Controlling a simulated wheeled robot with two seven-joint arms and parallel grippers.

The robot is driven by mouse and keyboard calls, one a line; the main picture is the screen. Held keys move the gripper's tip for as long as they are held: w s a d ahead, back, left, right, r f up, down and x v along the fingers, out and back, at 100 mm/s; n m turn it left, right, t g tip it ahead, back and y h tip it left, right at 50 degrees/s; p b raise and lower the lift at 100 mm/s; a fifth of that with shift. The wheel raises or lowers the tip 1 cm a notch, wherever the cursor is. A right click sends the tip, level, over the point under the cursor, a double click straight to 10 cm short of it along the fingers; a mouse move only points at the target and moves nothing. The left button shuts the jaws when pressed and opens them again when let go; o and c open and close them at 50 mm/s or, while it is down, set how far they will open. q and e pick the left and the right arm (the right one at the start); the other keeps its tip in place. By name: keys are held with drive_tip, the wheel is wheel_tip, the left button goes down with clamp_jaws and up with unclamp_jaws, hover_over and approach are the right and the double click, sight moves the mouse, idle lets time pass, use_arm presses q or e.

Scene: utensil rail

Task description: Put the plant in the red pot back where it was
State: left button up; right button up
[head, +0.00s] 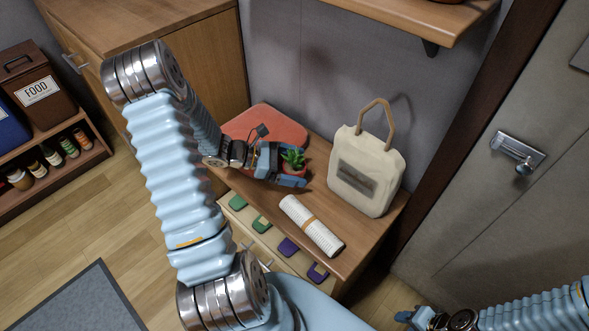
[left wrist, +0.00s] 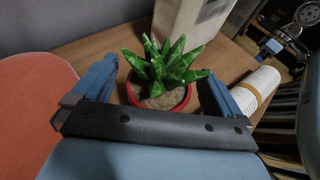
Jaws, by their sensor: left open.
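The plant (head: 293,158) is a small green succulent in a red pot (head: 291,171), upright on the wooden cabinet top. In the left wrist view the plant (left wrist: 166,66) and the red rim of its pot (left wrist: 183,101) show between my fingers. My left gripper (head: 290,167) is open, with one finger on each side of the pot; I cannot tell whether either finger touches it. In the left wrist view the left gripper (left wrist: 158,92) holds nothing shut. My right gripper (head: 408,316) is low at the bottom right, far from the plant, and its jaws are too small to read.
A cream bag (head: 368,172) with a tan handle stands right of the plant. A red cushion (head: 268,126) lies behind my left gripper. A wooden shelf (head: 420,18) hangs above on the wall.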

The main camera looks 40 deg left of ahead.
use_arm(q)
drive_tip(key=c, duration=1.2)
drive_tip(key=shift+r, duration=0.15)
